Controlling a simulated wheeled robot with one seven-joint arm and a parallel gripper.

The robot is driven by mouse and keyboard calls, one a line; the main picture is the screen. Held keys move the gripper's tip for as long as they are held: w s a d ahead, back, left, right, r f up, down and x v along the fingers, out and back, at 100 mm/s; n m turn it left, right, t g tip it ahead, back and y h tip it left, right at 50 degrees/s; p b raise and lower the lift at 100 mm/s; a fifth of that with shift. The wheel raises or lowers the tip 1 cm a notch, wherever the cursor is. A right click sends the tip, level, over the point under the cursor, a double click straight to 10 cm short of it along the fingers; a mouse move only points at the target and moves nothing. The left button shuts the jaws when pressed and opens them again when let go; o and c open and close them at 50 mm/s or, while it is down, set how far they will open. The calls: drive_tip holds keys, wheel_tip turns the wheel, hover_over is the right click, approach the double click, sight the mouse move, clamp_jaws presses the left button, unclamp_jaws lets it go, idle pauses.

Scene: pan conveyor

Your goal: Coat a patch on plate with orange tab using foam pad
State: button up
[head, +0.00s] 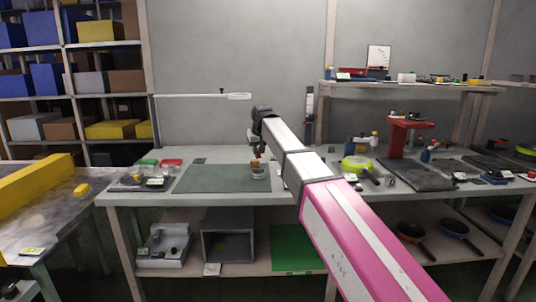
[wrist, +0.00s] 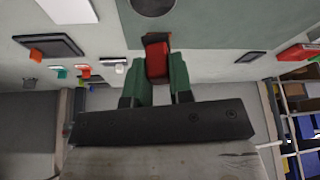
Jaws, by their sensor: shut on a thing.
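My gripper (wrist: 157,75) has its green fingers shut on a red block with a brownish far edge, apparently the foam pad (wrist: 157,58). In the head view my gripper (head: 258,152) is above the bench, close over a small round pot (head: 259,171) by the green mat (head: 205,179). The pot's dark round top (wrist: 153,5) shows at the upper edge of the wrist view. A dark plate with an orange tab (wrist: 50,45) lies left of the gripper in the wrist view. Whether the pad touches anything, and any coating on it, I cannot tell.
Smaller pieces with green (wrist: 62,73) and red (wrist: 85,73) tabs lie near the orange-tabbed plate. A white panel (wrist: 68,10) lies beside it. My arm hides part of the bench.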

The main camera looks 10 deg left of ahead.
sight(259, 156)
drive_tip(key=shift+w+a, duration=0.15)
drive_tip(key=shift+w, duration=0.3)
drive_tip(key=shift+f, duration=2.95)
drive_tip(key=shift+f, duration=0.55)
drive_tip(key=shift+r, duration=0.1)
drive_tip(key=shift+r, duration=3.45)
